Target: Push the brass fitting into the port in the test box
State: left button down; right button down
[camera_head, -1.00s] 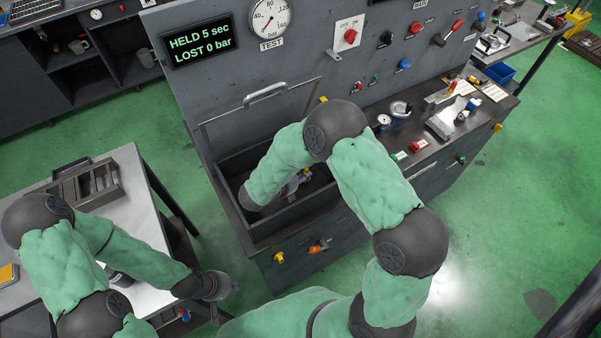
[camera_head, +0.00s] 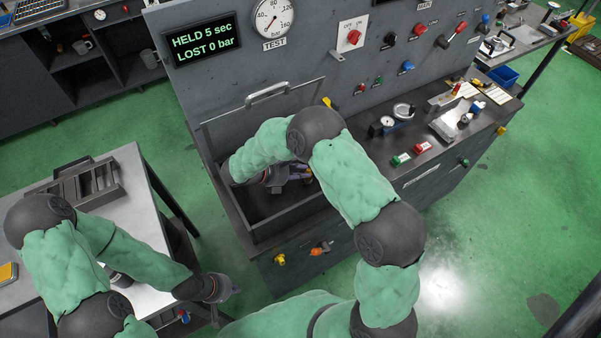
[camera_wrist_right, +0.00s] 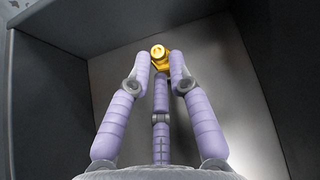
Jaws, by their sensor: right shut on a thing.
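The brass fitting (camera_wrist_right: 159,52) shows in the right wrist view, gripped at the fingertips of my right gripper (camera_wrist_right: 160,62). The fitting is a gold hex piece with a round end. In the head view my right gripper (camera_head: 296,173) reaches inside the open dark test box (camera_head: 292,222), below its rim, with its fingers pointing right. I cannot make out the fitting in that view. The port is not visible in either view. My left gripper (camera_head: 232,291) hangs near the right edge of the work table, away from the box; its fingers are too small to read.
The box's raised lid frame with a handle (camera_head: 267,93) stands against the grey panel. The display (camera_head: 202,45) reads HELD 5 sec, LOST 0 bar. A divided tray (camera_head: 85,190) is on the left table.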

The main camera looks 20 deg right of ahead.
jog(key=shift+w+f+m+g+b, duration=0.1)
jog(key=shift+w+m+g+b, duration=0.1)
jog(key=shift+m+g, duration=0.3)
jog(key=shift+w+m+g+b, duration=0.1)
jog(key=shift+m+g+b, duration=0.05)
jog(key=shift+m+g, duration=0.35)
jog(key=c, duration=1.1)
grip_release()
jog(key=shift+d, duration=0.1)
jog(key=c, duration=0.4)
jog(key=shift+o, duration=0.2)
